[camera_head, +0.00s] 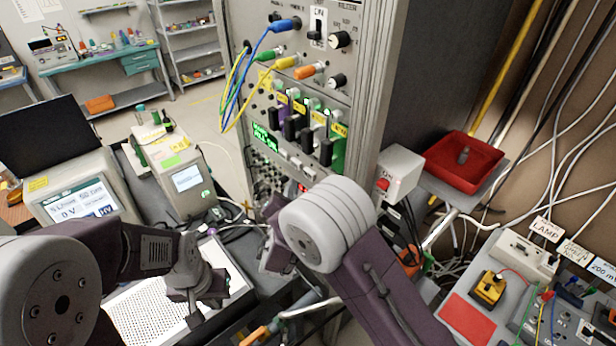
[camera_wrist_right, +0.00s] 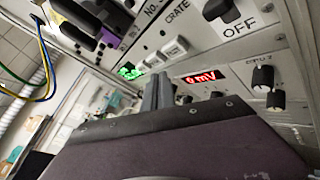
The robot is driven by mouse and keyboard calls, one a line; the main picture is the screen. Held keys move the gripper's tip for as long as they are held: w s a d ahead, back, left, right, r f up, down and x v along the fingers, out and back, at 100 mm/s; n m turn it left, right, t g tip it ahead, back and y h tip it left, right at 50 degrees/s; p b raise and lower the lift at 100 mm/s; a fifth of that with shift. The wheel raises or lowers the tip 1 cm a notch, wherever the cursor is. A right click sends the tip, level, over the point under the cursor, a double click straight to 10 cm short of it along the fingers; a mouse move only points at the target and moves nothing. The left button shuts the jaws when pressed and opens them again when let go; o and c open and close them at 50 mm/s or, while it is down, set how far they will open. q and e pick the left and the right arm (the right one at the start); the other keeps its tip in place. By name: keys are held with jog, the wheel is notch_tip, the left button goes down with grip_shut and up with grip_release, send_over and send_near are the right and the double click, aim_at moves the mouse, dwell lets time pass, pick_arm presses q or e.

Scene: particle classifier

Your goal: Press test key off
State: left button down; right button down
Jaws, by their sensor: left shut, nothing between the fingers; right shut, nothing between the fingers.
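The rack panel in the head view carries a row of small pale push keys (camera_head: 283,153) under the black levers. I cannot read which one is the test key. My right gripper (camera_wrist_right: 158,82) is shut and empty, its grey fingertips just below these keys; contact cannot be told. In the head view its fingers are largely hidden by my wrist. My left gripper (camera_head: 196,303) is shut and empty above the white perforated board.
An "OFF" label (camera_wrist_right: 240,26) and black knobs (camera_wrist_right: 263,76) are near my right fingers. Coloured cables (camera_head: 262,50) hang at the rack's left. A grey switch box (camera_head: 399,172) and red tray (camera_head: 464,162) stand right of the rack. The perforated board (camera_head: 140,312) lies under my left arm.

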jog(key=shift+s+a, duration=0.8)
jog(key=shift+a, duration=0.3)
